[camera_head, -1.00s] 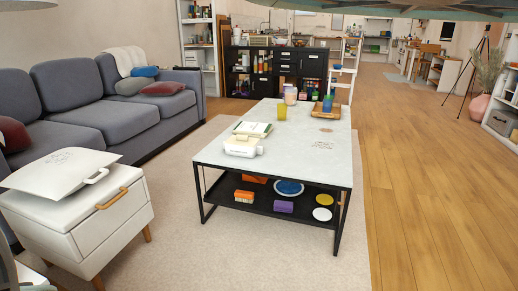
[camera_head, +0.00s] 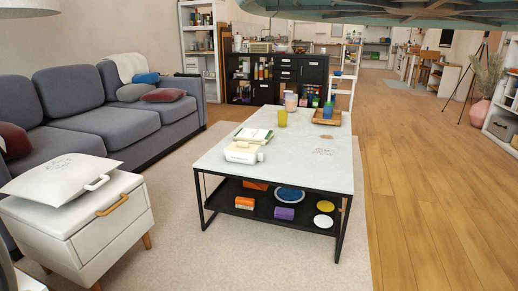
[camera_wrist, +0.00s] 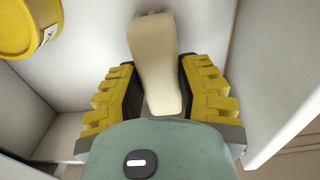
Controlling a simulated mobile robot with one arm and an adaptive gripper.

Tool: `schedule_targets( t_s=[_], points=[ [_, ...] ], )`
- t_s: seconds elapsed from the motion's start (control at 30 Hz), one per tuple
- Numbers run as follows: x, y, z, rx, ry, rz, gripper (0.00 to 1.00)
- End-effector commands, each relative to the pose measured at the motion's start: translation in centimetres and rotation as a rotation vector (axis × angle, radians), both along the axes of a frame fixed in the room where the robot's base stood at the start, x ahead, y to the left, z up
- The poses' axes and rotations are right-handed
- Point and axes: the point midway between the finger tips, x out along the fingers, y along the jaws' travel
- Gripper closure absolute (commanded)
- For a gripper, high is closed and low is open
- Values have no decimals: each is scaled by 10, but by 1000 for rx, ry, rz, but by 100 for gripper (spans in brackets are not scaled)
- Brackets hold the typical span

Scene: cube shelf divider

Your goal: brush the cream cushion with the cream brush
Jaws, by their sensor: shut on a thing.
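A cream cushion (camera_head: 62,177) with a faint print lies on the white cabinet (camera_head: 30,218) at the left of the head view. A white loop handle (camera_head: 97,183) shows at its right edge. My gripper (camera_wrist: 162,92) has yellow and black fingers and shows only in the wrist view. It is shut on a long cream thing, which looks like the cream brush (camera_wrist: 153,55). The brush stands out beyond the fingertips, and its lower end is between the fingers. I cannot make out bristles. In the head view my gripper and the brush are out of sight.
White panels (camera_wrist: 90,60) surround my gripper closely, and a yellow round container (camera_wrist: 25,25) is at upper left in the wrist view. A coffee table (camera_head: 300,165) holds several things. A grey sofa (camera_head: 105,125) stands behind the cabinet. Wooden floor (camera_head: 430,200) is clear at right.

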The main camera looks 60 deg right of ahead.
Motion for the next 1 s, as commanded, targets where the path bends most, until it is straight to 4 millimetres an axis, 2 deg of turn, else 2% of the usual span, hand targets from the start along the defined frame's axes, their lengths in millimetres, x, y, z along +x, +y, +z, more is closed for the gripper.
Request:
schedule_targets(
  t_s=[0.23,0.8,1.0],
  points=[
    [-1,-1,3,-2,3,0,100],
    [0,-1,47,-3,0,2,100],
    [-1,0,50,-2,2,0,100]
  ],
)
